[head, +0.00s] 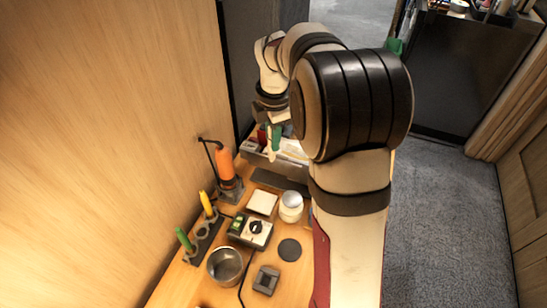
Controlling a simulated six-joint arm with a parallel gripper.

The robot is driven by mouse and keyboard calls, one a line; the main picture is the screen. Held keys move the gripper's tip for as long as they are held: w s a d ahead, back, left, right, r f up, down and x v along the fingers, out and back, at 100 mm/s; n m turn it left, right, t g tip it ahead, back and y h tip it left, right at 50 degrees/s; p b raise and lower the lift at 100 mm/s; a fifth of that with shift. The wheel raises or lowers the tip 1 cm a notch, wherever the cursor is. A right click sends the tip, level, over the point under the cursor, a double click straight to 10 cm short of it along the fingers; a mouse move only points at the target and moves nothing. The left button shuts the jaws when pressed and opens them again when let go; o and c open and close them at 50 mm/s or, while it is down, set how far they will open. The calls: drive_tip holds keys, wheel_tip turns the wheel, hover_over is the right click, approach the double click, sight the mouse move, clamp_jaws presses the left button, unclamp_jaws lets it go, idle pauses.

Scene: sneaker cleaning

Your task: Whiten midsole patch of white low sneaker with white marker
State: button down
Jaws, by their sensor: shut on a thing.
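My gripper (273,118) is over the far end of the bench, partly hidden by my own arm. It is shut on a slim item (274,142), green above and pale at its lower end, which points down. I cannot tell from its colours whether this is the white marker. White and pale shapes (292,149) lie just below and right of it, in or by a light-coloured tray. I cannot make out the white sneaker or its midsole patch among them. Whether the held item touches anything is unclear.
An orange tool (225,163) stands in a dark holder by the wooden wall. A rack (204,240) holds green and yellow-handled tools. A metal bowl (225,265), a control box (251,229), a white-lidded jar (291,206) and a black disc (289,249) crowd the near bench.

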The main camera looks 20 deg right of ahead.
drive_tip(key=w+d+r+t, duration=0.1)
drive_tip(key=d+r, duration=0.4)
drive_tip(key=shift+h, duration=0.3)
drive_tip(key=shift+a+f, duration=0.2)
drive_tip(key=shift+f, duration=2.55)
drive_tip(key=shift+f, duration=0.55)
drive_tip(key=shift+s, duration=0.1)
